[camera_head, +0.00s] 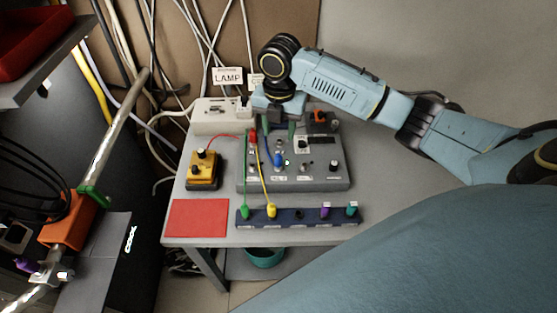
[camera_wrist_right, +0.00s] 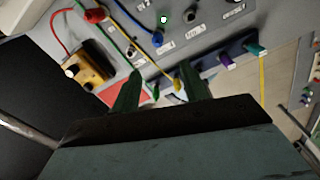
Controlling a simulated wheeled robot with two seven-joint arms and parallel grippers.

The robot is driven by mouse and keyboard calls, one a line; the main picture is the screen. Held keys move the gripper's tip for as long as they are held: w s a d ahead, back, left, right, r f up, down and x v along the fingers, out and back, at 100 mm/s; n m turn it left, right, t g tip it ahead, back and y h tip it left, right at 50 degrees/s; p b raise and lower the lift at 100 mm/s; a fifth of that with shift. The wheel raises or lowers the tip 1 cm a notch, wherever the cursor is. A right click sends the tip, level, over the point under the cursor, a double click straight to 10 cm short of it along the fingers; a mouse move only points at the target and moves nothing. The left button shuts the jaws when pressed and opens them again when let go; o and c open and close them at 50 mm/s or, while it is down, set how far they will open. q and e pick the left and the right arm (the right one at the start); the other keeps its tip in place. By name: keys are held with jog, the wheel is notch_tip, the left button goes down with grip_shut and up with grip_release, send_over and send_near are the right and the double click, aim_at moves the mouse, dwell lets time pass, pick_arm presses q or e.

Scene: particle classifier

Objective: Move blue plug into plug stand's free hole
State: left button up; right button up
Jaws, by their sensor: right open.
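The blue plug (camera_head: 278,160) is upright in the grey control box, with a blue cable rising from it. It also shows in the right wrist view (camera_wrist_right: 157,39). The plug stand (camera_head: 287,221) is a dark blue strip along the table's front. It holds green, yellow, purple and teal plugs. Its free hole (camera_head: 300,215) lies between the yellow and purple plugs. My right gripper (camera_head: 279,127) is open and empty above the back of the control box, behind the blue plug. Its two green fingers (camera_wrist_right: 160,82) show in the wrist view. My left gripper is out of view.
The grey control box (camera_head: 330,180) carries knobs, a red plug (camera_head: 253,137) and cables. A yellow box (camera_head: 203,171) and a red mat (camera_head: 198,218) lie to the left. A white box (camera_head: 212,115) stands behind. Green and yellow cables cross in front of the control box.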

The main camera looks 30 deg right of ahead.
aim_at(279, 156)
jog(key=shift+n, duration=0.3)
jog(key=f, duration=0.7)
jog(key=shift+w+d+b, duration=0.2)
jog(key=shift+d+b, duration=0.1)
jog(key=shift+d, duration=0.05)
jog(key=shift+w+a+f, duration=0.1)
jog(key=shift+f, duration=1.3)
jog(key=shift+w+a+f, duration=0.1)
jog(key=shift+f, duration=1.3)
grip_shut()
